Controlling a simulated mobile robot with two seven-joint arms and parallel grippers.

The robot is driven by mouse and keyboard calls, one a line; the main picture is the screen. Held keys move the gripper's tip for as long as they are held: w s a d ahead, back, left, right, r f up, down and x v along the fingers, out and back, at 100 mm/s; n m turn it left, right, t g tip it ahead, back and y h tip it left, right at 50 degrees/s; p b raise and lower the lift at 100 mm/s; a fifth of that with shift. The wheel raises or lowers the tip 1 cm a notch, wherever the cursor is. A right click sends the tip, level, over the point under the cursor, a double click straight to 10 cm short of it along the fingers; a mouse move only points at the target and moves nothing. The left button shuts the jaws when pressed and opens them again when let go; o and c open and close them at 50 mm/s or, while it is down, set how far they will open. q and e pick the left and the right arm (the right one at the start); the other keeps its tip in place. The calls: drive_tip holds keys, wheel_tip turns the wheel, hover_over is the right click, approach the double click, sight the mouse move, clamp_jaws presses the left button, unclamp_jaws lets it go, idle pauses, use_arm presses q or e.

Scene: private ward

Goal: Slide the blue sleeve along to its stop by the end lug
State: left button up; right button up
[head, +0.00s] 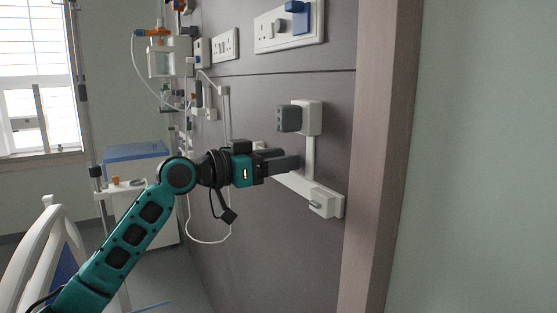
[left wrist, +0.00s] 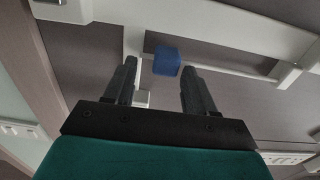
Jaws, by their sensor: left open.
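The blue sleeve (left wrist: 167,61) shows in the left wrist view as a small blue block beside a white upright strip (left wrist: 134,45). In the head view it is hidden behind my left gripper (head: 296,162). My left gripper is open, and in the left wrist view its two dark fingers (left wrist: 160,72) stand either side of the sleeve; I cannot tell whether they touch it. A thin pale bar runs from near the sleeve to a white bracket (left wrist: 291,73) on the right. Which part is the end lug is not clear. My right gripper is not in view.
A white rail (head: 285,178) ends in a white block (head: 325,203) at lower right. Above the gripper, a grey block (head: 289,118) juts from a white box (head: 310,117). A wooden post (head: 378,150) stands right. A bed rail (head: 35,235) is at lower left.

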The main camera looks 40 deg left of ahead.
use_arm(q)
drive_tip(key=b+v, duration=0.3)
drive_tip(key=v, duration=1)
drive_tip(key=shift+d, duration=0.1)
idle(0.3)
